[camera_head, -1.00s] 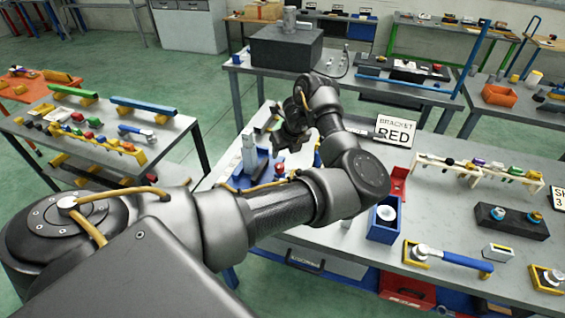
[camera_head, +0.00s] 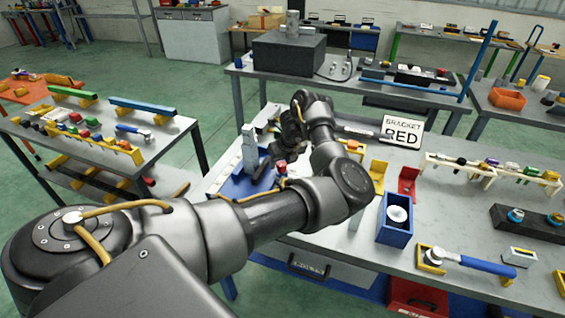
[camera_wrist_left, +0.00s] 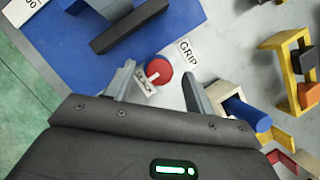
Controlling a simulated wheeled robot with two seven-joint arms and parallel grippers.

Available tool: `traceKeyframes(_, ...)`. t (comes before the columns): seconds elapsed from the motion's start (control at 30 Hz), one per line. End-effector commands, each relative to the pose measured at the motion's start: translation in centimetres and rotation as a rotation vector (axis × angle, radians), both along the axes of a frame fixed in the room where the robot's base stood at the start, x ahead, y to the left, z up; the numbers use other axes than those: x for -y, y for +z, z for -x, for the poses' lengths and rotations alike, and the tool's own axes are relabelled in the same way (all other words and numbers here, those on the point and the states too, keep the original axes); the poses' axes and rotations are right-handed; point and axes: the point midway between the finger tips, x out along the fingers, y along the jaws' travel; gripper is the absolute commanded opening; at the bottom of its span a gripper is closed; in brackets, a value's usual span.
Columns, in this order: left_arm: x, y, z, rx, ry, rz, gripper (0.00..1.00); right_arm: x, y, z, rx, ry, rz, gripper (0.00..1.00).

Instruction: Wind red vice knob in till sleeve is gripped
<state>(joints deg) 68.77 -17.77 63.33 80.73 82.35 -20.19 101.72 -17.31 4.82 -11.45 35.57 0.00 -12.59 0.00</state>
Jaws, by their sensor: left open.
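The fingers are open, one each side, with gaps to the knob. In the head view the red knob (camera_head: 281,167) sits just below my left gripper (camera_head: 284,152). The vice's blue base plate (camera_wrist_left: 180,18) carries a dark bar (camera_wrist_left: 130,26) and a blue-grey block. A grey upright part (camera_head: 249,146) stands on it in the head view. I cannot make out the sleeve clearly. My right gripper is not in view.
A GRIP label (camera_wrist_left: 187,53) lies beside the knob. A blue rod in a beige holder (camera_wrist_left: 232,100) and a yellow bracket (camera_wrist_left: 285,65) stand to the right. The bench also holds a blue box (camera_head: 394,222), a red bracket (camera_head: 408,184) and a BRACKET RED sign (camera_head: 403,128).

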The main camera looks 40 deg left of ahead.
Motion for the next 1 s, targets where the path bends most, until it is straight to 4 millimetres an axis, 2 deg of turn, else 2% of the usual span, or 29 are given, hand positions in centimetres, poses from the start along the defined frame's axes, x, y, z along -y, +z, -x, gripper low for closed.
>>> traceKeyframes(0.2, -0.37, -1.08, -0.19, 0.0, -0.001, 0.0, 0.54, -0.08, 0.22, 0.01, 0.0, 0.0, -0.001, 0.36)
traceKeyframes(0.47, -0.39, -1.16, -0.2, 0.0, -0.001, 0.0, 0.54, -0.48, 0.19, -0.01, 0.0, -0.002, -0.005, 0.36)
traceKeyframes(0.8, -0.38, -1.14, -0.19, 0.0, -0.001, 0.0, 0.09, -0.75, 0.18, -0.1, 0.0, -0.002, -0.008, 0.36)
traceKeyframes(1.0, -0.37, -1.14, -0.19, 0.001, -0.012, 0.001, 0.09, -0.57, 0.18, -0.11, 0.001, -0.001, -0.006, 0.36)
